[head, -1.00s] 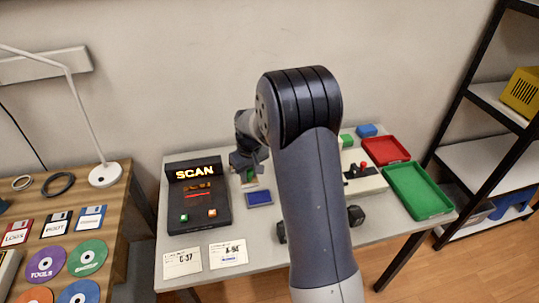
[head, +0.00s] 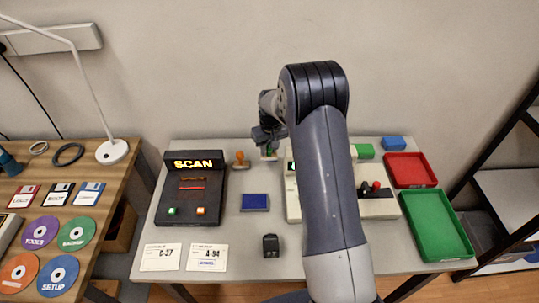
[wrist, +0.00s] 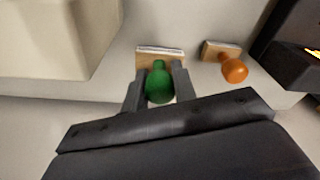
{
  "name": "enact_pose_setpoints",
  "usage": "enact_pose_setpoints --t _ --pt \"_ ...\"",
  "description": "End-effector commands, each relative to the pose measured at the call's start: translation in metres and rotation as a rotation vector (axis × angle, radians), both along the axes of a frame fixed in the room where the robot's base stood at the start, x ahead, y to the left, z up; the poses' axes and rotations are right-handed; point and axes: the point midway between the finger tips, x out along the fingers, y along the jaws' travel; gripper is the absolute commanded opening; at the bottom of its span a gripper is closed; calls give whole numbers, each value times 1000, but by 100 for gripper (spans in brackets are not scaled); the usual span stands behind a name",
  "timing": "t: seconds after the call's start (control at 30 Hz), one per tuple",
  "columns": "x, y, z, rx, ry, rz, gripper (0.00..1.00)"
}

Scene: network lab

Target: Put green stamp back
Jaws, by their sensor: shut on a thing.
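The green stamp has a round green handle (wrist: 159,84) and a flat wooden base (wrist: 160,60). My gripper (wrist: 160,77) is shut on its handle, one finger on each side, in the wrist view. In the head view my gripper (head: 268,140) is over the back of the grey table, and a bit of the green stamp (head: 268,154) shows below it. I cannot tell whether its base touches the table. An orange stamp (head: 240,160) stands just left of it and also shows in the wrist view (wrist: 234,68).
The black SCAN device (head: 190,212) is to the left, a blue ink pad (head: 255,203) in front. A pale console (head: 377,208) is close on the right, partly hidden by my arm. Green (head: 365,151) and blue (head: 394,143) blocks and red (head: 410,170) and green (head: 455,248) trays are farther right.

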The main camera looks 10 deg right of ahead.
Motion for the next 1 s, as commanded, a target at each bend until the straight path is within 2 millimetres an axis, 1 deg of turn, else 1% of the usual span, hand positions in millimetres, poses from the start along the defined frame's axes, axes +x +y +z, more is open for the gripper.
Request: enact_pose_setpoints --t 0.07,0.3,0.53,0.67,0.7,0.93,1.0 --pt "0 0 -5 0 0 0 12" --pt "0 0 -36 0 0 0 12" --pt "0 0 -38 0 -2 0 12" --pt "0 0 -42 0 -2 0 12" --pt "0 0 -41 0 -2 0 28" --pt "0 0 -40 0 -1 0 47" --pt "0 0 -40 0 -1 0 48"
